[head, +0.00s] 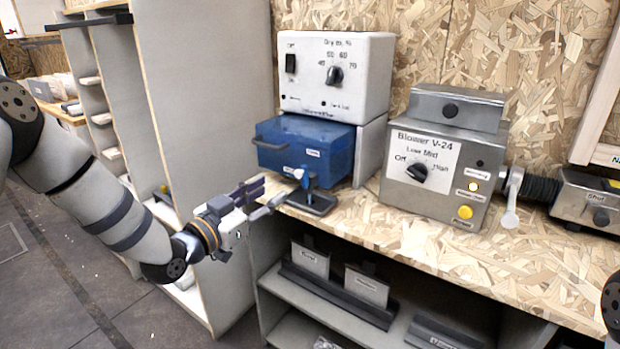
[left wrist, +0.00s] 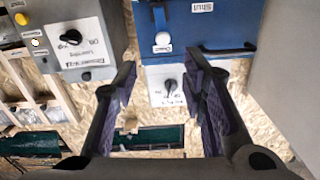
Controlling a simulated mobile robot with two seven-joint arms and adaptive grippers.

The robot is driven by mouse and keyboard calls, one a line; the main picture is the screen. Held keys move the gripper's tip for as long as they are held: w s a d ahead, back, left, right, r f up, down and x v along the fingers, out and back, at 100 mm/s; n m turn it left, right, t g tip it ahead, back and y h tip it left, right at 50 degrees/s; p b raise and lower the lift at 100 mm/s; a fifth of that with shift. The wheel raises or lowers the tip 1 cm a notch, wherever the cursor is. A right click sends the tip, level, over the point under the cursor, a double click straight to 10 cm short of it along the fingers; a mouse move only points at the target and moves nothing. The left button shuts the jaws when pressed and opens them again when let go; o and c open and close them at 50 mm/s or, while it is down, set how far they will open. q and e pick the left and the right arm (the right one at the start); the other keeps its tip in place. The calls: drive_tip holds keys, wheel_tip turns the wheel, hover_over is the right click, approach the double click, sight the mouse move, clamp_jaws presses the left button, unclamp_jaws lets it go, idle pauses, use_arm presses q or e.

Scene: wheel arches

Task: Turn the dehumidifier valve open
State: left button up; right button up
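The white dehumidifier box (head: 335,72) with a dial and a switch stands above a blue tank unit (head: 330,150). In front of the blue unit, a small blue valve handle (head: 306,182) rises from a black base on the bench edge. In the left wrist view, a blue upright part with a white round end (left wrist: 162,40) shows against the blue unit (left wrist: 215,28); I cannot tell its turn position. My left gripper (head: 272,190) is open and empty, just left of the handle; its spread fingers (left wrist: 162,82) also show in the left wrist view. My right gripper is out of view.
The grey Blower V-24 box (head: 442,165), with a dial, buttons and a side lever (head: 511,200), stands to the right on the wood-chip bench (head: 400,228). A tall white shelf panel (head: 200,120) is behind my left arm. Labelled holders (head: 340,285) sit under the bench.

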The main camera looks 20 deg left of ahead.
sight(297, 174)
use_arm(q)
drive_tip(key=x, duration=0.3)
drive_tip(key=b+x, duration=0.1)
drive_tip(key=x, duration=0.3)
drive_tip(key=f+x, duration=0.1)
drive_tip(key=x, duration=0.2)
drive_tip(key=shift+w+a+b, duration=0.1)
drive_tip(key=shift+w+b, duration=0.3)
drive_tip(key=shift+w, duration=0.05)
drive_tip(key=shift+w+r, duration=0.2)
drive_tip(key=shift+w, duration=0.15)
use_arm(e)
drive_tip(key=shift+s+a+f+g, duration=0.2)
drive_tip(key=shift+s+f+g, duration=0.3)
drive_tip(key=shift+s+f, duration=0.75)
use_arm(q)
clamp_jaws()
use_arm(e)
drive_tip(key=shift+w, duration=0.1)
